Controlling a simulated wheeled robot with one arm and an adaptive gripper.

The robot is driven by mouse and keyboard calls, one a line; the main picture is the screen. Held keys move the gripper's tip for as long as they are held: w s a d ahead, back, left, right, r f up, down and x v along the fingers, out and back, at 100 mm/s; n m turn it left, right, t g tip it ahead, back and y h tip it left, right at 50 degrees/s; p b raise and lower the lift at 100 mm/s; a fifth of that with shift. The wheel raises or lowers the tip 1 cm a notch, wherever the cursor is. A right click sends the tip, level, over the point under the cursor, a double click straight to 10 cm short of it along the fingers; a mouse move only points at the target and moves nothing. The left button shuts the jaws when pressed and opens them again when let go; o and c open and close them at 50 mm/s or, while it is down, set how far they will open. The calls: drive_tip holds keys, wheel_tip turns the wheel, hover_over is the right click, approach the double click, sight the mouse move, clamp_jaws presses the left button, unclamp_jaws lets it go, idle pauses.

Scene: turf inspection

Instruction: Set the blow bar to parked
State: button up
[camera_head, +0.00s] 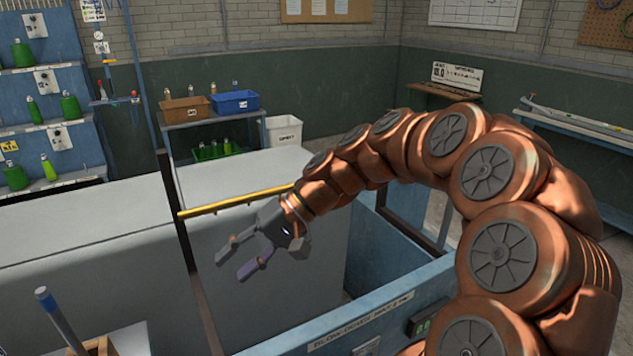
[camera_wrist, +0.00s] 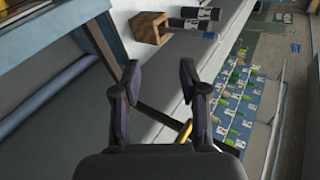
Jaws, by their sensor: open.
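A yellow bar (camera_head: 235,203), which looks like the blow bar, runs level from a dark upright post to behind my wrist in the head view. Short pieces of yellow also show beside the right finger in the wrist view (camera_wrist: 185,131); the rest is hidden by my gripper. My gripper (camera_head: 234,261) is open and empty, its fingers pointing down and left, in front of and below the bar in the head picture. In the wrist view the two fingers (camera_wrist: 160,82) stand apart with nothing between them. I cannot tell how far the bar is from my gripper.
A blue-grey bin with a labelled front edge (camera_head: 355,321) stands below my arm. Large pale grey boxes (camera_head: 85,245) fill the left and middle. Shelves with green bottles (camera_head: 45,110) and crates (camera_head: 235,101) stand behind.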

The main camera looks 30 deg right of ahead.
drive_tip(key=w+d+r+m+t+b, duration=0.1)
drive_tip(key=w+d+m+t, duration=0.2)
drive_tip(key=d, duration=0.7)
drive_tip(key=w+d+r+m+t+y, duration=0.15)
drive_tip(key=d+t, duration=0.25)
drive_tip(key=d, duration=0.6)
drive_tip(key=w+d+m+t+h+b, duration=0.1)
drive_tip(key=w+d+m+t, duration=0.25)
drive_tip(key=d, duration=0.75)
drive_tip(key=shift+n+t, duration=0.35)
drive_tip(key=shift+n, duration=0.15)
drive_tip(key=p+x, duration=0.2)
drive_tip(key=x, duration=0.6)
drive_tip(key=shift+p, duration=0.4)
clamp_jaws()
drive_tip(key=shift+r, duration=0.1)
